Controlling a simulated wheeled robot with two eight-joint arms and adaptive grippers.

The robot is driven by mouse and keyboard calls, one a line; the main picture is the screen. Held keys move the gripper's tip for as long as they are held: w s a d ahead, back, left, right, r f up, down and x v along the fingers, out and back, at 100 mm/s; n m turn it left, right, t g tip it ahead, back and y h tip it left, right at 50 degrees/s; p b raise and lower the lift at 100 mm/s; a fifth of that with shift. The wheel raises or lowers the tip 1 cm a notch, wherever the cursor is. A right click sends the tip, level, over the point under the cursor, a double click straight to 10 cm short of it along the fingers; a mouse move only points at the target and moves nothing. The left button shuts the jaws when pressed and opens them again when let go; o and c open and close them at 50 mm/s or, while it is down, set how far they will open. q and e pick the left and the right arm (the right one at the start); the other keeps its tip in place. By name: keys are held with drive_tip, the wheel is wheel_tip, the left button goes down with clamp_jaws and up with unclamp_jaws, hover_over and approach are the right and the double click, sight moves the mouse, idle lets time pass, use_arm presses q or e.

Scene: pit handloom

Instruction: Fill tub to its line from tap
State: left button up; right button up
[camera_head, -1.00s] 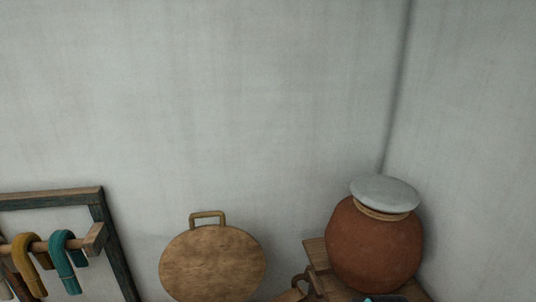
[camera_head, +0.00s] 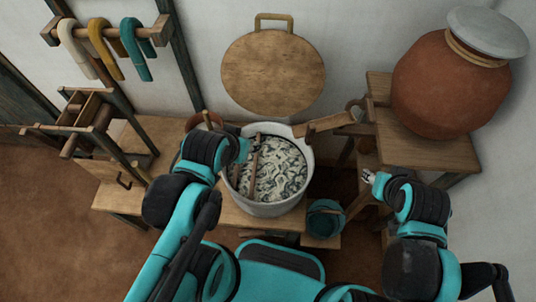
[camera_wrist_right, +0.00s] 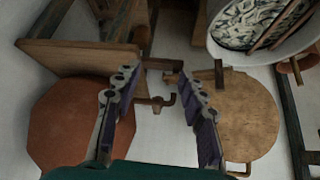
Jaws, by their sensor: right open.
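A small teal tub (camera_head: 325,217) stands low beside the bench, right of a big pale pot; its inside and fill line are too small to make out. A brown tap-like fitting (camera_head: 356,105) shows by the wooden stand, left of the clay jar (camera_head: 450,85), and in the right wrist view (camera_wrist_right: 160,101). My right gripper (camera_head: 368,177) is open and empty, in front of the stand and up and right of the tub. Its fingers (camera_wrist_right: 160,85) frame the fitting in the wrist view. My left gripper (camera_head: 243,150) is over the pale pot's left side; its fingers are unclear.
The pale pot (camera_head: 302,188) holds grey-white strands with sticks across them and stands on a wooden bench (camera_head: 230,215). A round wooden lid (camera_head: 273,72) leans on the wall. Brown floor (camera_head: 40,230) is clear at lower left.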

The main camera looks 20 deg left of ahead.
drive_tip(key=w+r+g+p, duration=0.1)
drive_tip(key=w+r+p, duration=0.1)
drive_tip(key=w+r, duration=0.25)
drive_tip(key=n+g+y+p, duration=0.2)
drive_tip(key=g+p, duration=0.4)
drive_tip(key=g, duration=0.1)
approach(373, 112)
drive_tip(key=f, duration=0.4)
drive_tip(key=a+f+b, duration=0.1)
drive_tip(key=f, duration=0.4)
drive_tip(key=shift+s+a+b, duration=0.3)
drive_tip(key=shift+s+a, duration=0.05)
drive_tip(key=shift+s, duration=0.05)
clamp_jaws()
